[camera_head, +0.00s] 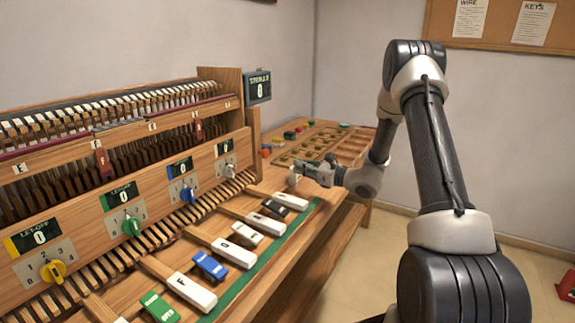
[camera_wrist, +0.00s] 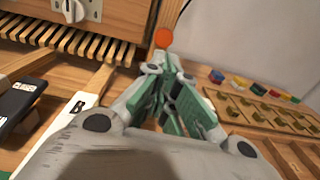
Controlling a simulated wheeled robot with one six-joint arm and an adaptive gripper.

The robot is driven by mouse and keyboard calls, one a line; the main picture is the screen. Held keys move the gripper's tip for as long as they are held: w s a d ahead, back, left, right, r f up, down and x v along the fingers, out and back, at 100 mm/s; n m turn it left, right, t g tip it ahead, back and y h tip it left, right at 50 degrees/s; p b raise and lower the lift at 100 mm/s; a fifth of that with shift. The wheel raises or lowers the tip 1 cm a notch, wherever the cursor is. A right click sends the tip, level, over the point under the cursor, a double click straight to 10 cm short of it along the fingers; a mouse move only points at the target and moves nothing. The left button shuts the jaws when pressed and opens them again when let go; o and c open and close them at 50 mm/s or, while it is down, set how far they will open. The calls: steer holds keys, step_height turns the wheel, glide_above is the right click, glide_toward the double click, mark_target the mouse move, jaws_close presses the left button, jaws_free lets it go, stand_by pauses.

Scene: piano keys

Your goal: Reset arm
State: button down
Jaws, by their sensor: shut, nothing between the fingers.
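My gripper (camera_head: 296,179) is at the far right end of the row of keys, above the wooden bench and apart from the keys as far as I can see. In the wrist view its green-padded fingers (camera_wrist: 170,105) are together with nothing held between them. My arm reaches in from the right and bends down to it. The white key marked B (camera_wrist: 82,103) lies to the left of the fingers in the wrist view. A white key marked F (camera_head: 191,291) lies nearer in the head view.
A wooden piano mechanism (camera_head: 130,214) with coloured dials stands along the left. A small display (camera_head: 258,87) reads 0. A wooden tray (camera_head: 352,147) with compartments lies beyond my gripper. A blue block (camera_head: 210,265) and a green block (camera_head: 159,307) sit among the keys.

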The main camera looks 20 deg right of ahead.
steer(key=shift+v, duration=0.9)
steer(key=s+a+r+n+g+y, duration=0.2)
steer(key=s+a+r+n+g, duration=0.5)
steer(key=s, duration=0.3)
steer(key=s+a+r+n+g+h, duration=0.1)
steer(key=s+r+n+g, duration=0.1)
steer(key=s+n, duration=0.35)
steer(key=s+a+r+n+g+h, duration=0.1)
steer(key=s+r+n+g+h, duration=0.15)
steer(key=s, duration=0.65)
steer(key=s+d+r+n+t+h, duration=0.1)
steer(key=s+d+r+n+h, duration=0.2)
steer(key=s+d+n+h, duration=0.2)
steer(key=s+d+r+n+t+h, duration=0.1)
steer(key=s+d+n+h, duration=0.4)
steer(key=s+d, duration=0.5)
steer(key=s+r+n, duration=0.1)
steer(key=s+n, duration=0.1)
steer(key=shift+r+n, duration=0.4)
steer(key=shift+s+t, duration=0.1)
steer(key=shift+t, duration=0.15)
